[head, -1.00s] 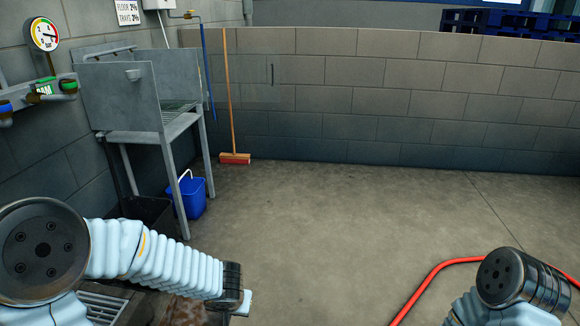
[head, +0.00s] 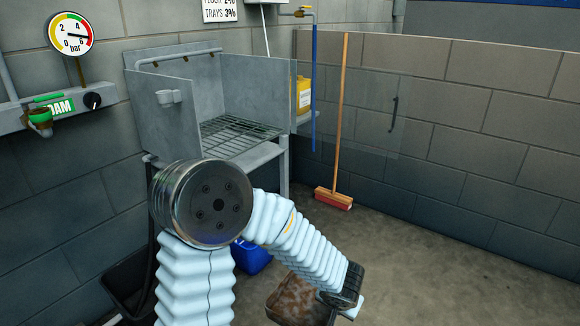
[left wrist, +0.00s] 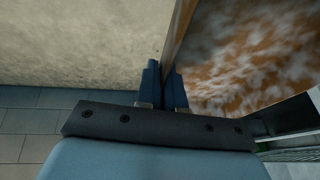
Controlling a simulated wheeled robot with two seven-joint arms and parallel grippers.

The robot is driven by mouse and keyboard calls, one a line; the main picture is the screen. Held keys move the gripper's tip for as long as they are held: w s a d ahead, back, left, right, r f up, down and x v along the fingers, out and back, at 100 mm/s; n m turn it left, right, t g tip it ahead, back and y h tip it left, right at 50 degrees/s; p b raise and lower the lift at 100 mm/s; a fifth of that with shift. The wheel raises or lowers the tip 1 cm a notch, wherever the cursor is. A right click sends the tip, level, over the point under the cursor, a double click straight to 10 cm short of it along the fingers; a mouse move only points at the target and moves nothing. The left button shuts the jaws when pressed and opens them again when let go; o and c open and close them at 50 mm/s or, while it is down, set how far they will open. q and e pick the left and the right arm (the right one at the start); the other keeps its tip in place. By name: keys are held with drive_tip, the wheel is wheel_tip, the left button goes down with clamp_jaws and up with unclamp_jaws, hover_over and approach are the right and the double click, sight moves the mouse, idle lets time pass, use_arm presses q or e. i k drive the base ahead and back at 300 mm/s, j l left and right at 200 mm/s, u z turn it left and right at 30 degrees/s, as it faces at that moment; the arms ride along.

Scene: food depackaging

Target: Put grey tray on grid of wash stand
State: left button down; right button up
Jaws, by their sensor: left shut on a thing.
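The wash stand (head: 175,110) is a grey metal booth with side walls and a pipe along its back. Its grid (head: 238,135) is bare, and a clear door panel (head: 365,115) stands open at its right. My left gripper (left wrist: 163,85) is shut on the rim of the tray (left wrist: 250,45), whose face is smeared brown and white. In the head view the tray (head: 297,303) shows as a brown soiled piece beside my left wrist, low in front of the stand. My right gripper is out of view.
A red-headed broom (head: 334,197) leans on the block wall right of the stand. A pressure gauge (head: 71,33) and pipe are on the left wall. Floor at right is clear.

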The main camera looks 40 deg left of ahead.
sight(227, 139)
drive_tip(key=i+l+u, duration=0.1)
drive_tip(key=i+u, duration=0.3)
drive_tip(key=i+l+u, duration=0.25)
drive_tip(key=i+u, duration=0.15)
drive_tip(key=i, duration=0.15)
drive_tip(key=i+l+u, duration=0.75)
drive_tip(key=l, duration=0.15)
